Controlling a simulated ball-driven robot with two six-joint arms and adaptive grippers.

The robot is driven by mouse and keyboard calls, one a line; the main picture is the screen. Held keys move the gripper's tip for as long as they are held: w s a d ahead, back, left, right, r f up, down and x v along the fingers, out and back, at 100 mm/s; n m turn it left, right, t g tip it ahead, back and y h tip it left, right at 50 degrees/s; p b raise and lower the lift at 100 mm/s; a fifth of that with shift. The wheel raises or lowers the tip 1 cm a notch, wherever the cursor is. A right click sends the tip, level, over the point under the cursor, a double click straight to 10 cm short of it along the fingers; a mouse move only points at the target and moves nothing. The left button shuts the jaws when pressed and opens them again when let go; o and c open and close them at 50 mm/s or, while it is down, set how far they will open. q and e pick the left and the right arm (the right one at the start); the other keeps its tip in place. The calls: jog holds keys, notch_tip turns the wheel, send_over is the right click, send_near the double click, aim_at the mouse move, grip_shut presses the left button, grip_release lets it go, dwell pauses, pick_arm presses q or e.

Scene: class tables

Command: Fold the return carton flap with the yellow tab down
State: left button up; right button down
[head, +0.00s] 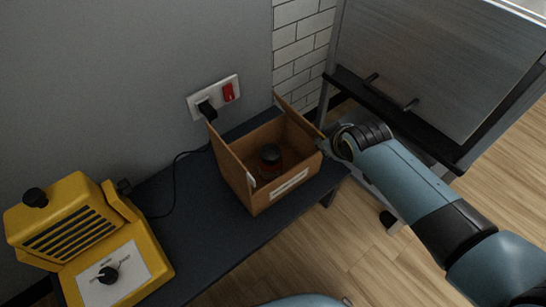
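The brown return carton (259,203) stands open near the right end of the dark table. Its left flap (231,163) stands up, and a small pale spot shows near that flap's front end. Another flap (297,115) stands up on the right side. No yellow tab can be made out. A dark round object with a reddish lower part (270,158) sits inside the carton. My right gripper (323,146) is at the carton's right side, close to the right flap; contact and finger opening cannot be made out. My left gripper is not in view.
A yellow machine with a black knob (88,241) stands at the table's left end. The dark table (203,221) is clear between it and the carton. A wall socket with a plug and red switch (214,98) is behind. A metal cabinet (435,65) stands at right.

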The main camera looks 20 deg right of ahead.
pick_arm(q)
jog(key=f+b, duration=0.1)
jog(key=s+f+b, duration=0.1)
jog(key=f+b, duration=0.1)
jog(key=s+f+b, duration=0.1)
jog(key=b, duration=0.1)
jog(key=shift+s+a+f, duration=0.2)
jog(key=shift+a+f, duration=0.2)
pick_arm(e)
jog(key=a+h, duration=0.1)
jog(key=a+f+n+t+h, duration=0.1)
jog(key=shift+s+a+f+h, duration=0.1)
jog(key=shift+s+f+h, duration=0.1)
jog(key=shift+s+h, duration=0.15)
dwell(0.3)
jog(key=c, duration=1.4)
grip_release()
